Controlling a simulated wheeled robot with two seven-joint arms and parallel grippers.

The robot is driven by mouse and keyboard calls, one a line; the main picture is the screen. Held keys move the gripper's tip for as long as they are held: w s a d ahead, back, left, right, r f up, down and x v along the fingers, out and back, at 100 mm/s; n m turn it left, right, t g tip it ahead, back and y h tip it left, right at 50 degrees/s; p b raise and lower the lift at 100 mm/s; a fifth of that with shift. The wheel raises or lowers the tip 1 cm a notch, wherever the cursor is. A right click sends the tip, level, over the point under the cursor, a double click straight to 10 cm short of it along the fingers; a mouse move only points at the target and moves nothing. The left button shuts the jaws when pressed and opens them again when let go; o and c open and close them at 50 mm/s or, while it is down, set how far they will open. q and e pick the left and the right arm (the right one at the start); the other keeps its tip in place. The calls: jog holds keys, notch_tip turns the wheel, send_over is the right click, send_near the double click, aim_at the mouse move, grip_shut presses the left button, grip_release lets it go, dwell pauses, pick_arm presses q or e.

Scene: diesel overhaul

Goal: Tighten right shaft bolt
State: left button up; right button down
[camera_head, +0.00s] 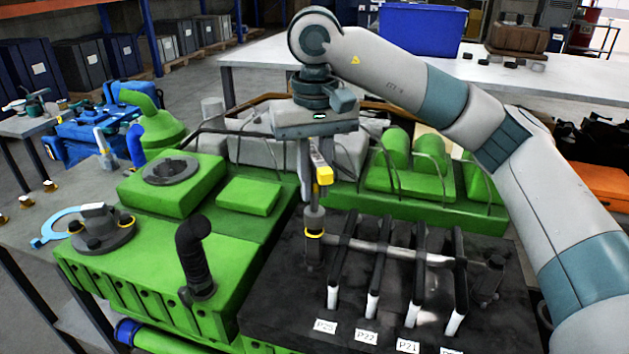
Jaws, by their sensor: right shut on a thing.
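My right gripper (311,148) comes down over the engine from above and is shut on an upright wrench-like tool (314,190) with a yellow block and a yellow ring. The tool's lower end stands over the left end of the pale rocker shaft (390,250) and hides the bolt there. I cannot tell if the tool is seated on it. The shaft lies across the dark cylinder head (275,310), with several black and white rocker arms (374,275) along it. A dark fitting (489,277) stands at the shaft's right end. My left gripper is not in view.
The green engine block (130,262) fills the left and centre, with a black bent pipe (194,255) standing up from it. Green covers (400,165) and thin pipes lie behind the shaft. A white table (265,55) with a blue bin (421,28) stands at the back.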

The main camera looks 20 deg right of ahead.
jog(key=shift+f, duration=0.1)
jog(key=shift+f+b, duration=0.65)
jog(key=shift+f, duration=0.1)
jog(key=shift+r, duration=0.1)
jog(key=m, duration=0.3)
jog(key=shift+m, duration=0.4)
jog(key=m, duration=0.4)
dwell(1.2)
jog(key=shift+r, duration=0.15)
jog(key=shift+r+p, duration=1.1)
jog(key=shift+r, duration=0.5)
